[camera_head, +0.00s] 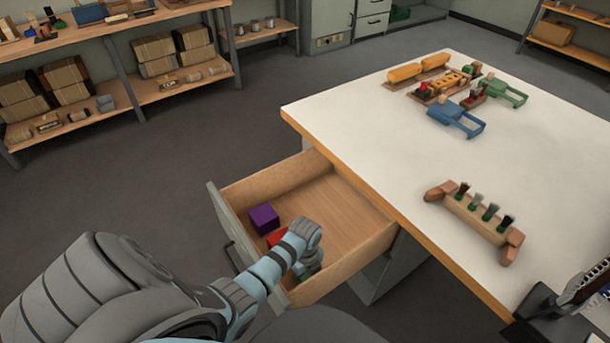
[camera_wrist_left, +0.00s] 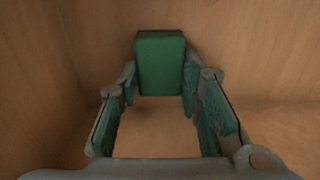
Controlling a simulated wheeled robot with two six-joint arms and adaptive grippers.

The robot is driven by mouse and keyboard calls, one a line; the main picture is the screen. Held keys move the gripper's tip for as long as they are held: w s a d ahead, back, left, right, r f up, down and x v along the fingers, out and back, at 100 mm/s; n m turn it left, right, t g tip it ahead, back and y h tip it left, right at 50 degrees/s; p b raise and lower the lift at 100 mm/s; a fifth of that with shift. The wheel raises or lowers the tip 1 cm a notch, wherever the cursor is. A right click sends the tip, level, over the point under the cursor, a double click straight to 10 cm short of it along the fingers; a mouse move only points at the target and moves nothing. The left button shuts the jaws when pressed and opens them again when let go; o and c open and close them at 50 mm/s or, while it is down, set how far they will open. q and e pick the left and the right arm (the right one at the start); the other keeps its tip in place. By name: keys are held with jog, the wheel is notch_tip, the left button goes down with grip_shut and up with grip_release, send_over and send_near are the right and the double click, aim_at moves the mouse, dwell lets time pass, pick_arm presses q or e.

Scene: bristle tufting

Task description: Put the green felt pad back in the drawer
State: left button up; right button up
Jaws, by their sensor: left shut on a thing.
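The green felt pad (camera_wrist_left: 160,62) shows in the left wrist view as a green block between the two fingertips. My left gripper (camera_wrist_left: 160,86) is shut on it, with a finger at either side. In the head view my left gripper (camera_head: 309,264) reaches down inside the open drawer (camera_head: 350,200), near its front right part. My right gripper is not in view.
A purple block (camera_head: 264,218) and a partly hidden red block (camera_head: 276,237) lie in the drawer, left of my gripper. The drawer's back right area is bare. The white table (camera_head: 370,130) overhangs it, holding a wooden brush rack (camera_head: 474,217) and several coloured tools.

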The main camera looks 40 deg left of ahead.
aim_at(305, 276)
pick_arm(q)
jog(key=o, duration=1.2)
jog(key=shift+o, duration=0.2)
notch_tip(305, 276, up, 12)
jog(key=p, duration=0.5)
jog(key=shift+r, duration=0.1)
